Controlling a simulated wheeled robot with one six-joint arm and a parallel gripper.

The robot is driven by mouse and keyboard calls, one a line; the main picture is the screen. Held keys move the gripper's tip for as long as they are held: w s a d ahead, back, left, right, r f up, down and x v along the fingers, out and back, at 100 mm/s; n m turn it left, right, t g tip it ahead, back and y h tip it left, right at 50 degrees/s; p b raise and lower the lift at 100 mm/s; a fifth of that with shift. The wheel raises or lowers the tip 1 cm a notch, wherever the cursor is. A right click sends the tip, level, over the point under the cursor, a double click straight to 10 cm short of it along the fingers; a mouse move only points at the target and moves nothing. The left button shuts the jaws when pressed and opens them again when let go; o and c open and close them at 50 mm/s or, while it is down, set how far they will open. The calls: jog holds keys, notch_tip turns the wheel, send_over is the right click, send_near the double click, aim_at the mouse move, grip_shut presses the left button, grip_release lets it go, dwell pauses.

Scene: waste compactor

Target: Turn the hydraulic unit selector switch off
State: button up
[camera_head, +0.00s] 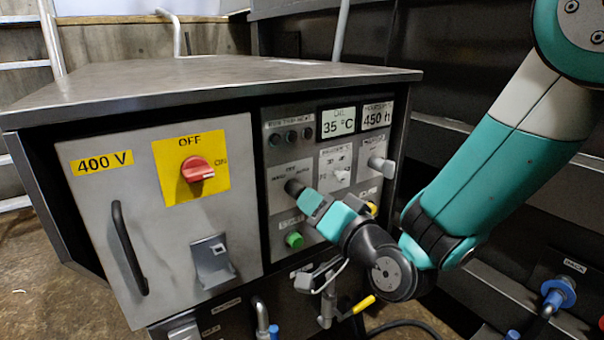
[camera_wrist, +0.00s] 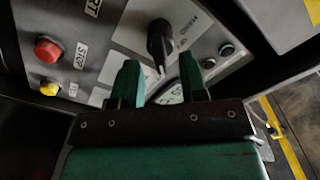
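The control panel (camera_head: 279,215) fills the right part of the grey cabinet front. A black selector knob (camera_head: 293,187) sits at its left under a small label, partly hidden by my gripper (camera_head: 308,198). In the wrist view the black knob (camera_wrist: 159,42) stands out from a pale plate, just beyond and between the fingertips. My gripper (camera_wrist: 159,62) is open, with one green finger on each side of the knob's near end. A gap shows on both sides, though contact is hard to judge.
A red rotary switch (camera_head: 197,170) is on a yellow plate to the left. Pale selector knobs (camera_head: 381,164) are to the right, and a green button (camera_head: 294,240) is below. The wrist view shows a red button (camera_wrist: 48,49) and a yellow button (camera_wrist: 49,88).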

aim_at(300, 193)
jog(key=p+x, duration=0.3)
jog(key=shift+w+a+r, duration=0.15)
jog(key=shift+w+r, duration=0.1)
jog(key=shift+r, duration=0.05)
jog(key=shift+w+a+f+p, duration=0.3)
jog(key=shift+w+a+p, duration=0.2)
jog(key=shift+w+p, duration=0.3)
jog(key=shift+s, duration=0.1)
jog(key=c, duration=0.6)
